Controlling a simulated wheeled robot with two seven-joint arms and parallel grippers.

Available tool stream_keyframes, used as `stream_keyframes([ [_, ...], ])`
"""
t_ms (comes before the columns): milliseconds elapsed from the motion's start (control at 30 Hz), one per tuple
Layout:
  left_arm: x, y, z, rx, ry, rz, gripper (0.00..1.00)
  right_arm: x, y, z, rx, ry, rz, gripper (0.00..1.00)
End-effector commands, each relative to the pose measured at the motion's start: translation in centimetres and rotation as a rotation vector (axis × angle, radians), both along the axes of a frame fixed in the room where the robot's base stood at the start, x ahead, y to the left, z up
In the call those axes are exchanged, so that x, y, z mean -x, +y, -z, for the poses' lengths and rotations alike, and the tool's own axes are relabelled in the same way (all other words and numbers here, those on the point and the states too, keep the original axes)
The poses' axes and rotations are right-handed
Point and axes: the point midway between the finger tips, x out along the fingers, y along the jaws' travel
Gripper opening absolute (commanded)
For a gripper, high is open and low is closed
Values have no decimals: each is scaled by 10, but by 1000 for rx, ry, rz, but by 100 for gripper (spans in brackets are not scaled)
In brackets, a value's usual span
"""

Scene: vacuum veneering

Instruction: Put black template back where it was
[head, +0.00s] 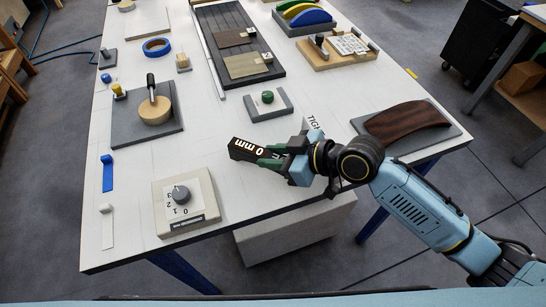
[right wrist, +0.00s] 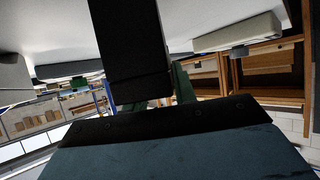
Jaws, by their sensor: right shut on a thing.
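The black template (head: 247,149) is a dark block with white "0 mm" lettering on it. My right gripper (head: 273,158) is shut on its right-hand end, with green fingers on either side. The template points left from the gripper over the front part of the white table; I cannot tell how far above the top it is. In the right wrist view the template (right wrist: 128,50) is a large dark block between the fingers. A white label reading "TIGH…" (head: 313,123) stands just behind the gripper, partly hidden by it. My left gripper is not in view.
A dial box (head: 186,203) stands at front left. A curved brown panel on a grey board (head: 405,122) lies right. White table surface (head: 215,150) is clear left of the template.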

Motion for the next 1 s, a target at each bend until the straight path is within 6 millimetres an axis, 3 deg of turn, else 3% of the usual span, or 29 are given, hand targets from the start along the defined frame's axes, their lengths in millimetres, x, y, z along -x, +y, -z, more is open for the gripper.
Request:
stream_keyframes([
  [133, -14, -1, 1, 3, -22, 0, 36, 0, 0, 8, -2, -1, 0, 0],
  [400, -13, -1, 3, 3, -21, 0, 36, 0, 0, 11, -2, -1, 0, 0],
  [433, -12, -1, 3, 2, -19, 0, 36, 0, 0, 11, -1, 0, 0, 30],
  [567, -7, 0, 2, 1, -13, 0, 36, 0, 0, 11, -1, 0, 0, 47],
  [1000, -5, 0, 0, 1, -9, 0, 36, 3, -6, 4, 1, -2, 1, 49],
])
